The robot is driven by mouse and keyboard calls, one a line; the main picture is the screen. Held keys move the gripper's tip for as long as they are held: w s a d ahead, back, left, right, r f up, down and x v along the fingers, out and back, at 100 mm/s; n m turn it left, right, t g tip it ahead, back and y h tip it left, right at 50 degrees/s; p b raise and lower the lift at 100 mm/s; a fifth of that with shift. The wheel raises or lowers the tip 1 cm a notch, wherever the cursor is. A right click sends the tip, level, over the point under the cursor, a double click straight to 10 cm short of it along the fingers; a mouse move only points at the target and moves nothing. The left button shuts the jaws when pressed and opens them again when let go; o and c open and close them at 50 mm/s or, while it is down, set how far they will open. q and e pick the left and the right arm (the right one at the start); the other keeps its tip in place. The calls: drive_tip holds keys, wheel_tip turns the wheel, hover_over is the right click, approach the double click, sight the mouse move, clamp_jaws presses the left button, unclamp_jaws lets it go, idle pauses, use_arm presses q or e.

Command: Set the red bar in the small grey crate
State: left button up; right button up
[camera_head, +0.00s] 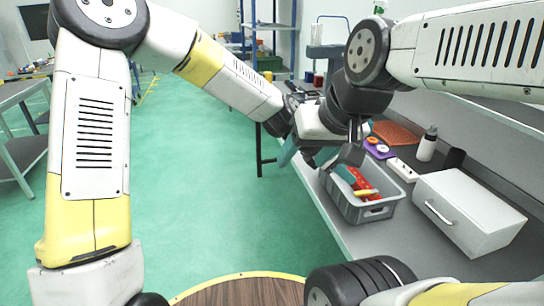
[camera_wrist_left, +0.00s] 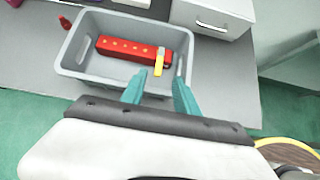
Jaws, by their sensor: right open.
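The red bar (camera_head: 361,181) lies inside the small grey crate (camera_head: 377,214). In the left wrist view the bar (camera_wrist_left: 125,49) shows a row of yellow dots and lies along the far side of the crate (camera_wrist_left: 88,80). A yellow piece (camera_wrist_left: 159,62) is at its right end. My left gripper (camera_head: 346,172) is above the crate; in its wrist view, its teal fingers (camera_wrist_left: 160,94) are apart with nothing between them, over the crate's near side. My right gripper (camera_head: 288,152) is left of the crate, open, partly hidden by arm links.
A small red object (camera_wrist_left: 65,22) lies beside the crate. Green floor is open to the left.

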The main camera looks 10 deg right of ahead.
use_arm(q)
drive_tip(key=a+r+m+t+y, duration=0.1)
drive_tip(key=a+r+m, duration=0.25)
drive_tip(key=a, duration=0.45)
drive_tip(key=a+r+m+t+y, duration=0.15)
drive_tip(key=a+m, duration=0.25)
drive_tip(key=a, duration=0.4)
drive_tip(key=a+r+m+t+y, duration=0.1)
drive_tip(key=a+r+m+y, duration=0.2)
drive_tip(key=a, duration=0.5)
drive_tip(key=s+a+r+m+t, duration=0.1)
drive_tip(key=s+a+m, duration=0.3)
drive_tip(key=a, duration=0.5)
drive_tip(key=s+a+r+m+t+y, duration=0.1)
drive_tip(key=s+a+r+m, duration=0.3)
drive_tip(key=s+a, duration=0.3)
drive_tip(key=a+m, duration=0.1)
drive_tip(key=a, duration=0.2)
drive_tip(key=shift+s+a, duration=0.15)
